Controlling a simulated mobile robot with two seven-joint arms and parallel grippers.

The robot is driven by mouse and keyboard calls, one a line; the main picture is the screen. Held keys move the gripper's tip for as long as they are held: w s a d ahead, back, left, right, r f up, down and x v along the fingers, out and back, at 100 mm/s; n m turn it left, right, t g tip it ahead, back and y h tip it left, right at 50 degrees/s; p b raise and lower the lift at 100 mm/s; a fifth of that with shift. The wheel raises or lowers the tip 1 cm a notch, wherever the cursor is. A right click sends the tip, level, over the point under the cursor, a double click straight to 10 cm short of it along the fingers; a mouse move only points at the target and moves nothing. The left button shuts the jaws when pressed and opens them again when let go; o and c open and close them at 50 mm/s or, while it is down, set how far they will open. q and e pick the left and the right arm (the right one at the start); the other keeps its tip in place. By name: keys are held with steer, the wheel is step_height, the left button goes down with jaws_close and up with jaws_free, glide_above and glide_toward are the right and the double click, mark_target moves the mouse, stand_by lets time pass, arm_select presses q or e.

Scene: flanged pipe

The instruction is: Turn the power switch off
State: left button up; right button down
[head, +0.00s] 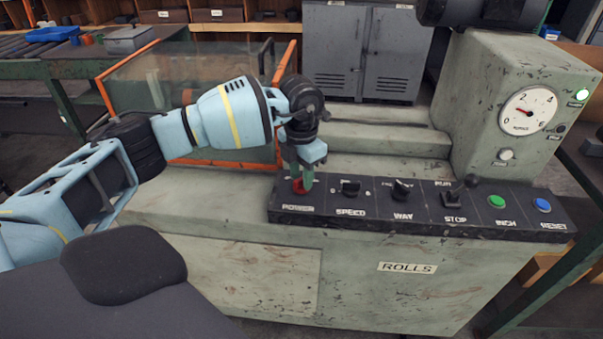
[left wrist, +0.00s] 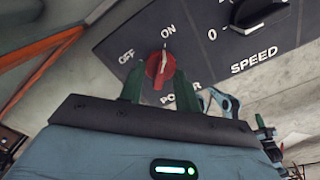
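The power switch is a red rotary knob (head: 298,187) at the left end of the dark control panel (head: 420,210). In the left wrist view the red knob (left wrist: 159,70) sits between OFF on its left and ON above it, and its pale pointer line is toward ON. My left gripper (head: 301,178) reaches down to the knob from above. The fingers hide part of the knob in the head view.
Right of the power knob are the black SPEED (head: 350,188) and WAY (head: 401,190) knobs, a RUN/STOP lever (head: 453,198), a green button (head: 497,201) and a blue button (head: 542,205). An orange-framed guard (head: 190,95) stands behind my arm.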

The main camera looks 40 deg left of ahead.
arm_select(q)
steer(key=shift+c, duration=0.4)
jaws_close()
